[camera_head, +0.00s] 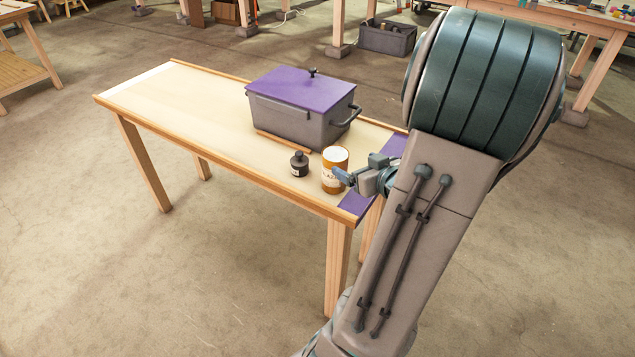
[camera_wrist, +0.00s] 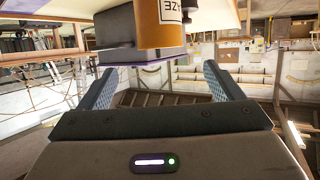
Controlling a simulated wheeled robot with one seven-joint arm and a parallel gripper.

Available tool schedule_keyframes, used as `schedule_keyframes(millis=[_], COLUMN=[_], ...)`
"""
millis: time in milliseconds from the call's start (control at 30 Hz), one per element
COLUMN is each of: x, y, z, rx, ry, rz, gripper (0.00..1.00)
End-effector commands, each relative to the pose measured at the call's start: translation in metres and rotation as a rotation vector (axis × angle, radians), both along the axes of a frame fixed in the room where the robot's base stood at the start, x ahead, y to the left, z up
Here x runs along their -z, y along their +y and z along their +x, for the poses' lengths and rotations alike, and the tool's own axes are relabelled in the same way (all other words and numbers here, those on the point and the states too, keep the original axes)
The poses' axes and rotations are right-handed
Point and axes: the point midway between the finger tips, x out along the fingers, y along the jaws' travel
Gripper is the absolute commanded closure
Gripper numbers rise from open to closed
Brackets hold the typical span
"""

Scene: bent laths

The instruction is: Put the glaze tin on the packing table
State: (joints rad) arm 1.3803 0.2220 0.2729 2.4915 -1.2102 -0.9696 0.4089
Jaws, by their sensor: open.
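The glaze tin (camera_head: 334,164), orange-brown with a pale label and pale top, stands upright near the right end of a light wooden table (camera_head: 180,100). My gripper (camera_head: 358,172) is open at the tin's right side, and one finger overlaps the tin's lower right edge in the head view. In the wrist view, which looks upside down, the tin (camera_wrist: 160,28) shows at the top, ahead of my open fingers (camera_wrist: 162,76) and centred between them sideways. I cannot tell whether a finger touches it. Which table is the packing table is not marked.
A dark bottle (camera_head: 299,164) stands just left of the tin. A large grey box with a purple lid (camera_head: 300,88) sits behind them. A purple strip (camera_head: 352,203) marks the table's right end. A cluttered table (camera_head: 560,14) stands at the back right, a grey crate (camera_head: 387,38) on the floor.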

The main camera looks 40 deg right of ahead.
Motion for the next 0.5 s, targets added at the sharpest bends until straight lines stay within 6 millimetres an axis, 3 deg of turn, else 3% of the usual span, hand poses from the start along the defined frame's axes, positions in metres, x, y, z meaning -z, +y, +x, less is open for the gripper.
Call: schedule_keyframes(millis=[267, 500], x=[-0.001, -0.013], y=[0.008, 0.038], z=[0.020, 0.038], rx=[0.042, 0.145], ry=[0.116, 0.331], rz=[-0.082, -0.189], gripper=[0.13, 0.13])
